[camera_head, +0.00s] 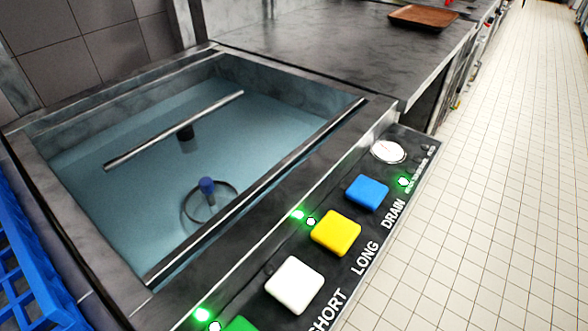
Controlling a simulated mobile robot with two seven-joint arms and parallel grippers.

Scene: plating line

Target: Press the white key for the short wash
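The white key (294,285) sits on the dark sloped front panel (375,262) of the wash basin, with the word SHORT printed beside it. The yellow key (336,233) beside LONG and the blue key (367,192) beside DRAIN lie further along the panel. A green key (238,325) is cut off at the bottom edge. Nothing covers the white key. Whether it is pressed in cannot be told. Neither of my grippers is in view.
The open basin (60,140) holds bluish water, a spray bar (174,131) and a blue-capped fitting (207,187). A blue crate (28,262) stands at left. A brown tray (424,17) lies on the far counter (330,45). Tiled floor (500,180) at right is clear.

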